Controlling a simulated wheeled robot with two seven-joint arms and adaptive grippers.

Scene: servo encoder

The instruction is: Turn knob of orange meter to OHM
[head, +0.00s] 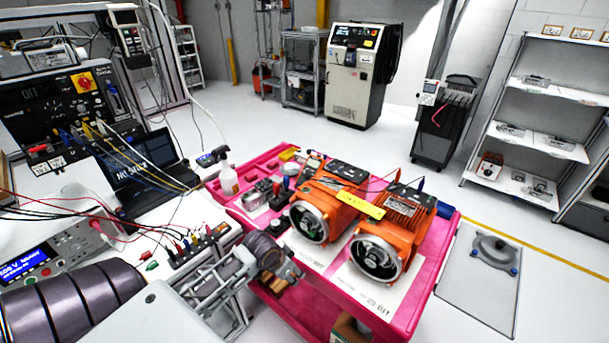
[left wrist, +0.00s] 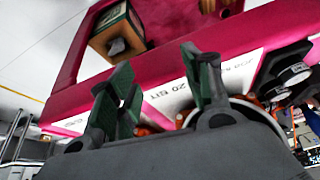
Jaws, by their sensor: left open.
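Two orange motor-like units, the left one (head: 318,215) and the right one (head: 385,240), stand on white sheets on a pink cart (head: 425,290). My left gripper (head: 290,275) is at the cart's near left edge, to the left of and in front of these units. In the left wrist view its fingers (left wrist: 160,85) with green pads are apart, with nothing seen between them. The cart and a printed white sheet (left wrist: 172,95) show behind them. My right gripper is not in view.
A white bench (head: 185,215) at left holds a laptop (head: 145,165), a power supply (head: 60,260) and many cables. A spray bottle (head: 227,175) stands at the cart's far left corner. A box (left wrist: 118,30) sits low in the cart.

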